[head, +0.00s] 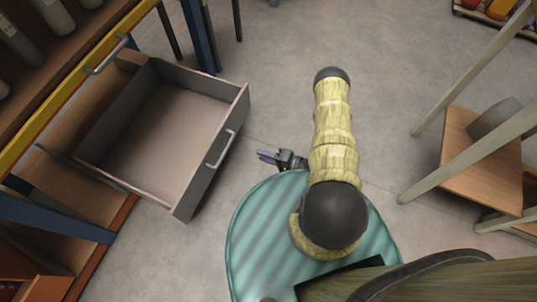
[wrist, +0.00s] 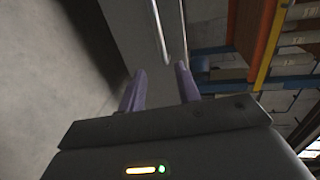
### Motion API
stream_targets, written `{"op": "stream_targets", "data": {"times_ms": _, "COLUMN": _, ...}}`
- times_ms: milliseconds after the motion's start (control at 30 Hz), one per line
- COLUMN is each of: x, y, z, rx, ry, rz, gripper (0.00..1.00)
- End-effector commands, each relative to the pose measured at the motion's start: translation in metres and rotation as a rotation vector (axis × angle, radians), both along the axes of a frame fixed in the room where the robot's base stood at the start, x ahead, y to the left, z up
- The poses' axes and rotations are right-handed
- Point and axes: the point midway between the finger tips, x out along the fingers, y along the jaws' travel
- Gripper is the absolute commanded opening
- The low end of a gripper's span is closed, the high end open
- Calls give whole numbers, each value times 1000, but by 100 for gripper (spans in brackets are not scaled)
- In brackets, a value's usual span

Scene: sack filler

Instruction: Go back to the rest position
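My gripper (head: 266,157) shows in the head view beside my round teal-striped base, to the right of the open drawer and apart from it. In the wrist view my gripper (wrist: 160,69) has its two purple fingers spread with nothing between them. The grey drawer (head: 238,105) is pulled out from the workbench and looks empty inside. Its front carries a bar handle (head: 221,150). In the wrist view the handle (wrist: 160,30) lies beyond the fingertips, on a grey panel.
A workbench with a yellow edge (head: 75,88) and blue legs (head: 200,40) stands at the left. A wooden shelf stand (head: 470,150) with pale legs is at the right. A loaded pallet (head: 500,12) is at the far right. Open floor (head: 400,60) lies ahead.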

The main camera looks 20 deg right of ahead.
Motion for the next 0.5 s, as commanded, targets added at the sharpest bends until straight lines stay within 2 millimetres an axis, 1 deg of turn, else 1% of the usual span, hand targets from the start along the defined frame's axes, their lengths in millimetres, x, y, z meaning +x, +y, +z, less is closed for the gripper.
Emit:
{"op": "stream_targets", "data": {"times_ms": 33, "x": -4, "y": -4, "z": 2, "rx": 1, "ry": 1, "rz": 0, "gripper": 33}}
{"op": "stream_targets", "data": {"times_ms": 133, "x": -8, "y": -9, "z": 3, "rx": 1, "ry": 1, "rz": 0, "gripper": 33}}
{"op": "stream_targets", "data": {"times_ms": 500, "x": -9, "y": -10, "z": 2, "rx": 1, "ry": 1, "rz": 0, "gripper": 33}}
